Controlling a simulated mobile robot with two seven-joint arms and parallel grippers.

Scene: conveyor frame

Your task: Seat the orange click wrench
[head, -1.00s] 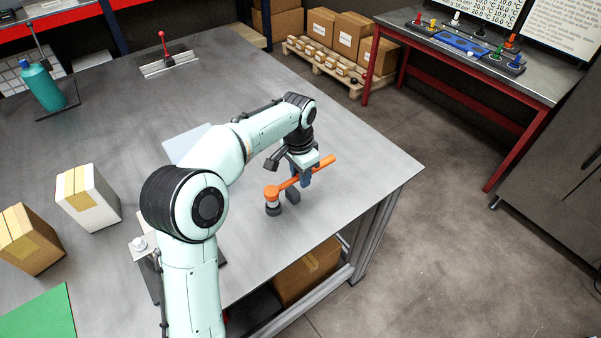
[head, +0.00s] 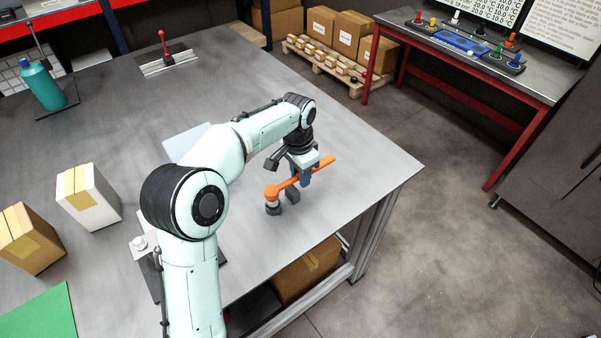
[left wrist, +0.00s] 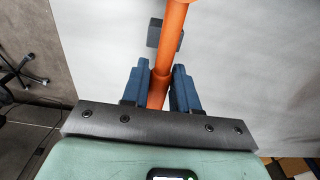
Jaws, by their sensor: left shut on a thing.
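The orange click wrench (head: 288,187) shows in the head view near the right part of the grey table, its round head at the left end and its handle pointing up and right. Under its head is a short dark and silver cylindrical piece (head: 273,207); I cannot tell whether the two touch. My left gripper (head: 305,178) is shut on the wrench handle. In the left wrist view the blue fingers (left wrist: 160,88) sit on both sides of the orange shaft (left wrist: 168,50). A dark block (head: 292,194) stands beneath the wrench. My right gripper is not in view.

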